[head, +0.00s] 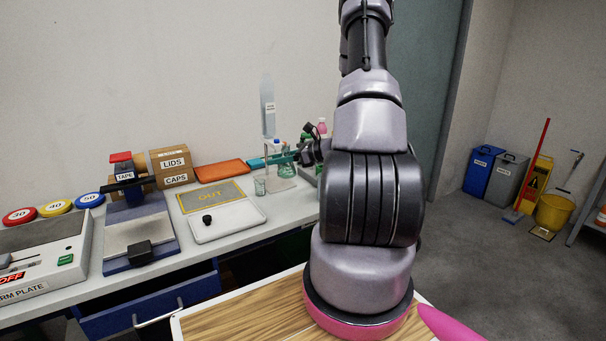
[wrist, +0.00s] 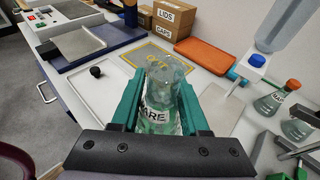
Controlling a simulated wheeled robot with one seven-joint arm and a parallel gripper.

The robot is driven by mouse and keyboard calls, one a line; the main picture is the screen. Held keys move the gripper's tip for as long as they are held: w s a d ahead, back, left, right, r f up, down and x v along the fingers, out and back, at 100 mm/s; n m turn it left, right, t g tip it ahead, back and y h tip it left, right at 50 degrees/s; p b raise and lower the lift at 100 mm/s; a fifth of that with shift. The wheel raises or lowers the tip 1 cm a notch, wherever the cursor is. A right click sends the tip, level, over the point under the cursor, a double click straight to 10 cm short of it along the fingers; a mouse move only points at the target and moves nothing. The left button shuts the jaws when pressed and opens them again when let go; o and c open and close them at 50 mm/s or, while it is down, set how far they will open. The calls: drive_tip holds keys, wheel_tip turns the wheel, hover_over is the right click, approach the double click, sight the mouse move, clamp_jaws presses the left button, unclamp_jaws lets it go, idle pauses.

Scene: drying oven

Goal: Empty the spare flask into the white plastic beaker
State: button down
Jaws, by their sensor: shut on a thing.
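My gripper (wrist: 160,92) is shut on the spare flask (wrist: 157,118), clear glass with a white label reading partly "ARE", between its teal fingers. In the head view my gripper (head: 268,160) is over the right part of the bench, with its arm reaching from the right. I cannot clearly pick out a white plastic beaker. The liquid in the flask is hard to make out.
A stoppered flask (wrist: 275,100) and other glassware stand at right in the wrist view, near an upright dispenser bottle (head: 268,105). Boxes (head: 172,160) stand behind.

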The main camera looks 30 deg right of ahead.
drive_tip(key=f+m+t+h, duration=0.1)
drive_tip(key=d+f+m+h, duration=0.1)
drive_tip(key=f, duration=0.1)
drive_tip(key=d+f+m+t+h, duration=0.1)
drive_tip(key=f+h, duration=0.1)
drive_tip(key=shift+f+m+t, duration=0.15)
drive_tip(key=shift+m+t, duration=0.15)
drive_tip(key=shift+m, duration=0.1)
drive_tip(key=s+d+f+m+h, duration=0.1)
drive_tip(key=f, duration=0.1)
drive_tip(key=s+d+f+m+t+h, duration=0.1)
drive_tip(key=d+f+m+h, duration=0.1)
drive_tip(key=s+d+f+m+h, duration=0.1)
drive_tip(key=d+f+h, duration=0.1)
drive_tip(key=shift+s+d+f, duration=0.2)
drive_tip(key=shift+d, duration=0.05)
